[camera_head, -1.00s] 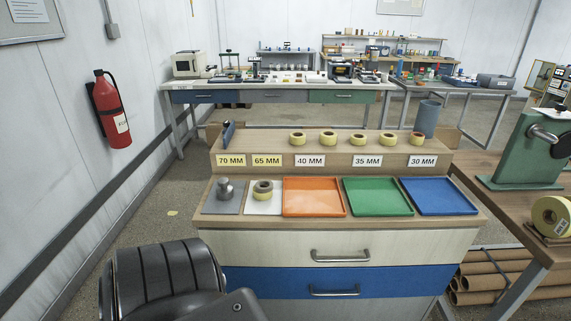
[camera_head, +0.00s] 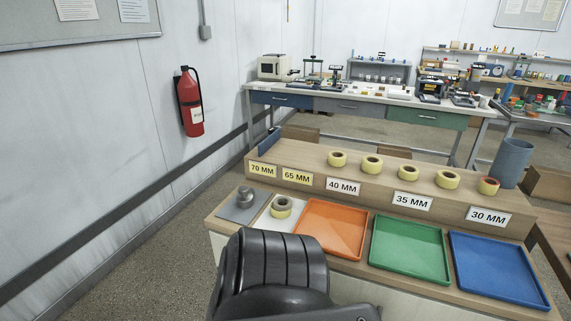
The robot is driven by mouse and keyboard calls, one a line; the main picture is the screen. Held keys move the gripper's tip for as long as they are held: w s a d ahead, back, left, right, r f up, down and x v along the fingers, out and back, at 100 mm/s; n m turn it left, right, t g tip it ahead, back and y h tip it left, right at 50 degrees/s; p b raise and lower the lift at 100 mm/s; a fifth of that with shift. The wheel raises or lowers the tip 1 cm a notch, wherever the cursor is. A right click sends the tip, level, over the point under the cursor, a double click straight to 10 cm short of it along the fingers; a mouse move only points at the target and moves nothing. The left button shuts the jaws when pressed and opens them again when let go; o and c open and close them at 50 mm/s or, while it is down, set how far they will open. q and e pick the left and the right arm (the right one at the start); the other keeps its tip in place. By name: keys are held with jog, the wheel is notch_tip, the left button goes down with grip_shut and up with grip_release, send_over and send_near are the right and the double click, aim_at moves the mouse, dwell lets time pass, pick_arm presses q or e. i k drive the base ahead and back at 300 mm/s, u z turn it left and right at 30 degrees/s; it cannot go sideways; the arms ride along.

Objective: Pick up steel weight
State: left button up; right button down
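The steel weight (camera_head: 244,198) is a short grey metal cylinder with a narrower knob on top. It stands upright on a grey square pad (camera_head: 240,212) at the left end of the cabinet top. A dark ribbed link of my own arm rises at the bottom centre, in front of the cabinet and right of the weight. Neither gripper shows in this view, and nothing touches the weight.
Orange (camera_head: 333,232), green (camera_head: 411,252) and blue (camera_head: 497,271) trays follow to the right. Behind is a raised shelf (camera_head: 330,163) with several rolls and size labels. Open floor lies left of the cabinet.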

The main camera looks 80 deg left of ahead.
aim_at(244, 199)
jog(key=i, duration=1.15)
jog(key=u, duration=1.85)
